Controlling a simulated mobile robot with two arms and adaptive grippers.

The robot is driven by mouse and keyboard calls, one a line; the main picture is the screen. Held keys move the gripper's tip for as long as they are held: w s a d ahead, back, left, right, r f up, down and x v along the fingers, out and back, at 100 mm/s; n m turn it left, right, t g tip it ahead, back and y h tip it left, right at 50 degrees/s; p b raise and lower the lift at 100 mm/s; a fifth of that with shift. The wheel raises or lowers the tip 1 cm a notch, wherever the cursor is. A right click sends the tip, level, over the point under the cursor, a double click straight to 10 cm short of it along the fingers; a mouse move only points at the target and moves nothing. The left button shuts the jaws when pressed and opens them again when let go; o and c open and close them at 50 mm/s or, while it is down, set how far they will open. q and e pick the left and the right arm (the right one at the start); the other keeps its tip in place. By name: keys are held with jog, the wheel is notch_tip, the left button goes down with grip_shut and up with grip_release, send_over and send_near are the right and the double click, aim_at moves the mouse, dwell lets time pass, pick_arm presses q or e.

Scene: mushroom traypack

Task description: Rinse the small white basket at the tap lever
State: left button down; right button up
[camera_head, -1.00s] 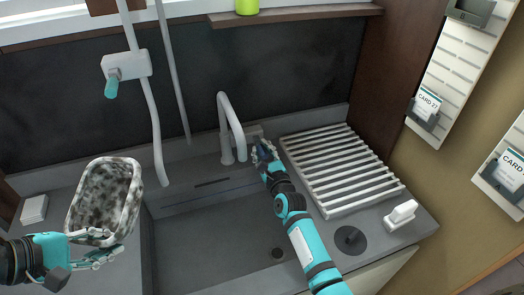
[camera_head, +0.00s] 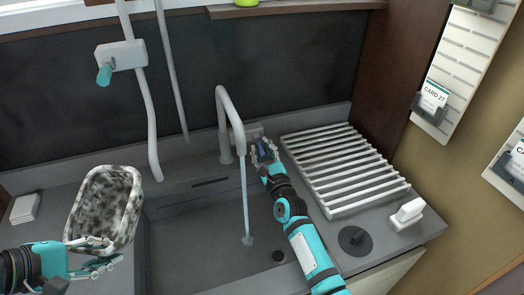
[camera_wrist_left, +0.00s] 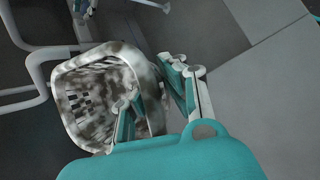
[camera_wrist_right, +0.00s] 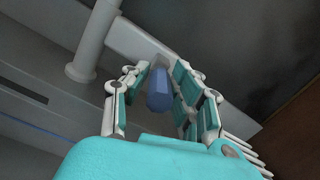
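The small white basket (camera_head: 128,215), blotched with dark dirt, is at the left of the sink in the head view. My left gripper (camera_head: 100,254) is shut on its near wall, with fingers on both sides of it in the left wrist view (camera_wrist_left: 158,92). The basket is tilted, its open side partly toward me. The grey tap (camera_head: 222,120) stands behind the sink, and a thin water stream (camera_head: 244,195) falls from its spout. My right gripper (camera_wrist_right: 160,75) is closed around the blue tap lever (camera_wrist_right: 159,92). The basket is apart from the water.
The grey sink (camera_head: 190,262) lies in front of the tap, with a drain hole (camera_head: 278,256). A white slatted rack (camera_head: 345,168) is right of it. A white brush-like item (camera_head: 407,213) and a dark round plate (camera_head: 355,240) are on the right counter. Pipes rise behind the basket.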

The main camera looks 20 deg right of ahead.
jog(key=shift+o, duration=1.4)
jog(key=shift+s, duration=0.15)
jog(key=s+f, duration=0.1)
jog(key=s, duration=1)
jog(key=shift+s+d, duration=0.2)
jog(key=shift+s, duration=0.15)
jog(key=shift+f, duration=0.1)
